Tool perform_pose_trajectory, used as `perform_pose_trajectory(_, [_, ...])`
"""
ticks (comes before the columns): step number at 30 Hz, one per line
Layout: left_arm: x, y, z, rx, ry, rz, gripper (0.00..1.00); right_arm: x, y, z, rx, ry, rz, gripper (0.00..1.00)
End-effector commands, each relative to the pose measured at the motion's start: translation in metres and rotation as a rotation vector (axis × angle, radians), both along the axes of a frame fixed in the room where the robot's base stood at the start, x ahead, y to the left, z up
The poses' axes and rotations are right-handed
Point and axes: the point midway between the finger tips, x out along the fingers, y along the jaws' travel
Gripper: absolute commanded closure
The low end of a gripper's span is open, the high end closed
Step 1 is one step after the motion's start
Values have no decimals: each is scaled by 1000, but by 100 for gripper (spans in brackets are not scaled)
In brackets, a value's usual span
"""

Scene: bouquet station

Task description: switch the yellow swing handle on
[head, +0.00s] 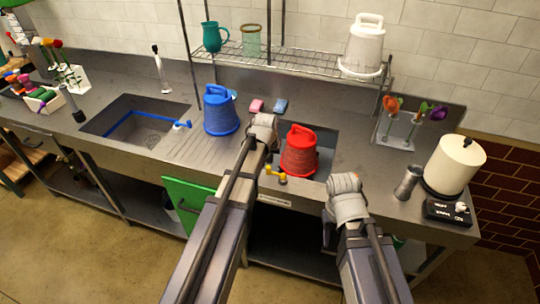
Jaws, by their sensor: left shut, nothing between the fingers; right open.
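The yellow swing handle (270,170) is small and sits at the front edge of the right sink, left of the red bucket's base. Its exact position, on or off, is too small to tell. My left gripper (264,128) is above the counter behind the handle, up and left of the red bucket. It is shut and holds nothing, with its fingertips mostly hidden by the wrist. My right gripper (346,186) is open at the counter's front edge, right of the handle and the red bucket. It is apart from the handle.
A red bucket (299,155) stands in the right sink. A blue bucket (220,113) stands left of my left gripper. The left sink (120,125) holds a blue bar. A metal cup (407,183) and a scale (448,212) stand right. A green door (188,203) hangs open below.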

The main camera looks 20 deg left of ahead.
Motion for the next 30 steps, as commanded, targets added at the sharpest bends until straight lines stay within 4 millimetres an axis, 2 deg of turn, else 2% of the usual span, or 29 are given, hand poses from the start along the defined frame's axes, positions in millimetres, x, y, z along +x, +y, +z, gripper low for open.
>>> perform_pose_trajectory(1, [-10,-1,1,0,0,0,100,0,0,1,0,0,0,50])
perform_pose_trajectory(4, [-14,-2,1,0,0,0,100,0,0,1,0,0,0,50])
perform_pose_trajectory(16, [-15,-2,1,0,0,5,100,0,0,1,0,0,0,50])
perform_pose_trajectory(30, [-20,-1,1,1,0,89,100,0,0,1,0,0,0,50])
